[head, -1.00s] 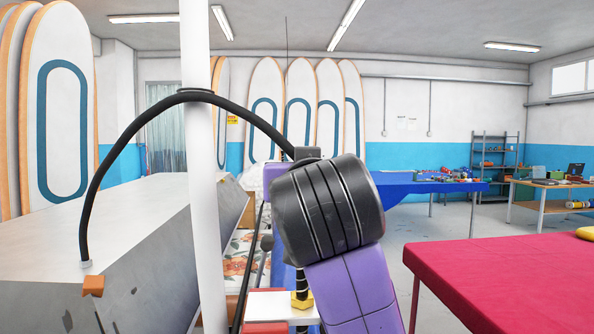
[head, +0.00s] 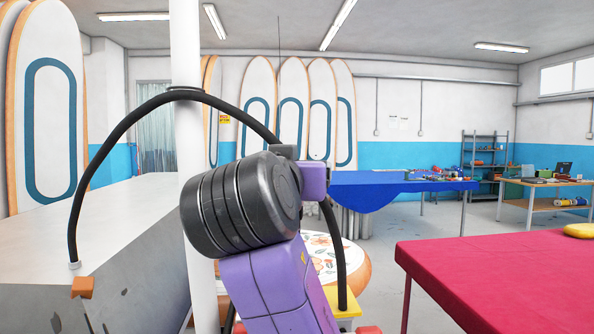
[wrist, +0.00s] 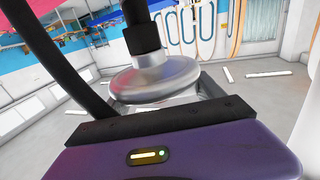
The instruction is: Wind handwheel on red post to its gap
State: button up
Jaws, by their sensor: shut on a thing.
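In the wrist view, which is upside down, a grey, shiny round handwheel (wrist: 155,80) with a silver hub sits on a black shaft (wrist: 143,32). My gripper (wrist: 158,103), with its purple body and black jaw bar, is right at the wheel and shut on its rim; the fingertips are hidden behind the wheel. In the head view my dark and purple arm covers the middle, hiding the gripper and wheel. A yellow piece (head: 346,308) shows low beside the arm, with a bit of red below it. The red post and its gap cannot be made out.
A long grey block (head: 140,225) stands at left behind a white pole (head: 186,140). A red-covered table (head: 500,275) is at right, and a blue table (head: 385,190) further back. Boards (head: 258,100) lean on the back wall. Open floor lies between the tables.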

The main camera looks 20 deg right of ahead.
jog(key=o, duration=1.4)
jog(key=shift+a+r, duration=0.1)
jog(key=shift+r, duration=0.15)
jog(key=shift+c, duration=0.2)
jog(key=shift+f, duration=0.1)
jog(key=shift+s, duration=0.1)
jog(key=shift+s+a+f, duration=0.1)
jog(key=shift+s+a, duration=0.1)
jog(key=shift+s, duration=0.05)
jog(key=b+v, duration=0.2)
jog(key=v, duration=0.5)
